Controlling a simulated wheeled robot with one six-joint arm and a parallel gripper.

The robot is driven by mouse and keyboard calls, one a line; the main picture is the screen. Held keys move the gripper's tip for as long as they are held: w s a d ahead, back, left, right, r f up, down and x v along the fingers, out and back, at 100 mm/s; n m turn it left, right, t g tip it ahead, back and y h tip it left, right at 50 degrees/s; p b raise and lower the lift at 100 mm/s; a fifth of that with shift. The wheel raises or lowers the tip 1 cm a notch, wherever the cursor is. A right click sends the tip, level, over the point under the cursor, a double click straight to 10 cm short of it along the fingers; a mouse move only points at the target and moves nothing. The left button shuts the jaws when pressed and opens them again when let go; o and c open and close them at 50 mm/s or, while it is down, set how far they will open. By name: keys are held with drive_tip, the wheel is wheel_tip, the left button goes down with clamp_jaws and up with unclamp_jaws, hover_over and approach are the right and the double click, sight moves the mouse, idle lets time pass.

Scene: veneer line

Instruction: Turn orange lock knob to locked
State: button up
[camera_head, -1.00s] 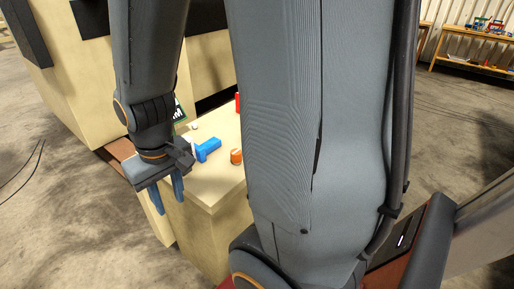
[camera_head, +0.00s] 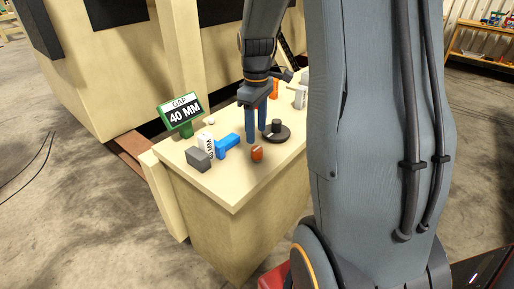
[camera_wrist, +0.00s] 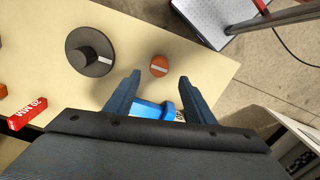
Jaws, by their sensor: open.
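The orange lock knob (camera_head: 257,153) stands on the cream bench top near its front edge, with a pale line across its top. In the wrist view the knob (camera_wrist: 159,66) is ahead of my fingertips, and its pale line runs roughly crosswise, slightly tilted. My gripper (camera_head: 257,140) is open and empty, fingers pointing down, above the bench just behind the knob. In the wrist view its two blue fingers (camera_wrist: 159,78) are spread, with the knob beyond and roughly between them, not touching it. I cannot tell the fingers' exact height.
A dark round dial (camera_head: 277,134) with a pale mark stands right beside the knob. A blue block (camera_head: 227,146), a grey block (camera_head: 198,160) and a white labelled block (camera_head: 207,141) lie to the left. A green "GAP 40 MM" sign (camera_head: 183,112) stands behind. A red labelled block (camera_wrist: 26,114) shows in the wrist view.

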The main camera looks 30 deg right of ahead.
sight(257, 149)
drive_tip(key=shift+f+p, duration=0.9)
drive_tip(key=shift+f, duration=2.9)
drive_tip(key=c, duration=1.1)
drive_tip(key=shift+o, duration=0.2)
